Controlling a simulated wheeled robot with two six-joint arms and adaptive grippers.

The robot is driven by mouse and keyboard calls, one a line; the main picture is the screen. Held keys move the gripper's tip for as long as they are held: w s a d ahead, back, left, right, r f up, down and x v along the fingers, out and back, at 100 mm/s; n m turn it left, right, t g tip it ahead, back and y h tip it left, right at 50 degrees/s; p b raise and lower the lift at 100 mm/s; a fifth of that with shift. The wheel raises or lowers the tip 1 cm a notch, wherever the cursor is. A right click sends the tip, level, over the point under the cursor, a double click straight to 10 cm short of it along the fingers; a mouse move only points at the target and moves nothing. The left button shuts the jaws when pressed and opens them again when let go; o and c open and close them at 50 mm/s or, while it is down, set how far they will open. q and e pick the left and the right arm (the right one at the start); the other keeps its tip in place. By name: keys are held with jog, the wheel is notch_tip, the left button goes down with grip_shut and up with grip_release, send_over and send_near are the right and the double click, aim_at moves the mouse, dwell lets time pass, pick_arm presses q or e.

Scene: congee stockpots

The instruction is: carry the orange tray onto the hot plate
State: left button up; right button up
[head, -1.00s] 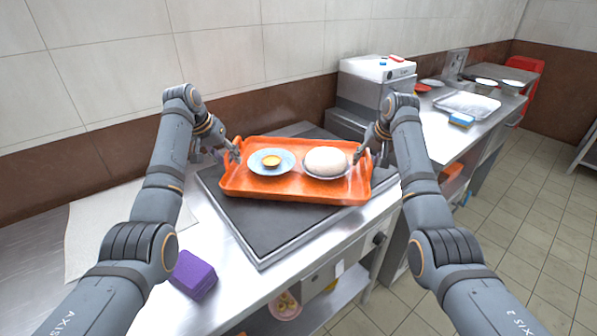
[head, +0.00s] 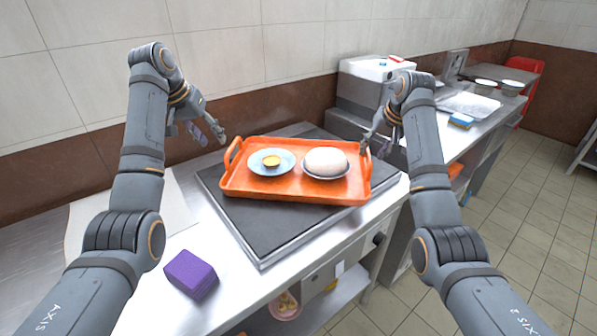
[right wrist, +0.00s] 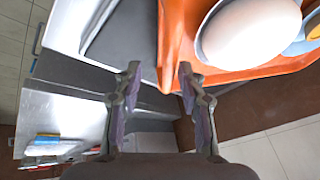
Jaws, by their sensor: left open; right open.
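The orange tray (head: 296,194) rests on the dark hot plate (head: 262,228) and carries a blue plate (head: 285,161) with a small yellow cup and a bowl with a white dome (head: 326,161). My left gripper (head: 209,142) is open and empty, up and to the left of the tray's left handle (head: 233,152), apart from it. My right gripper (head: 369,146) is open near the tray's right handle. In the right wrist view, the open fingers of my right gripper (right wrist: 158,75) point at the tray's edge (right wrist: 172,50); contact cannot be told.
A purple block (head: 191,274) sits on the steel counter at the front left. A white-topped machine (head: 372,75) stands behind the hot plate. Bowls, a steel tray (head: 470,104) and a blue and yellow sponge (head: 461,120) are on the right counter.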

jog(key=v, duration=0.6)
jog(key=shift+r, duration=0.1)
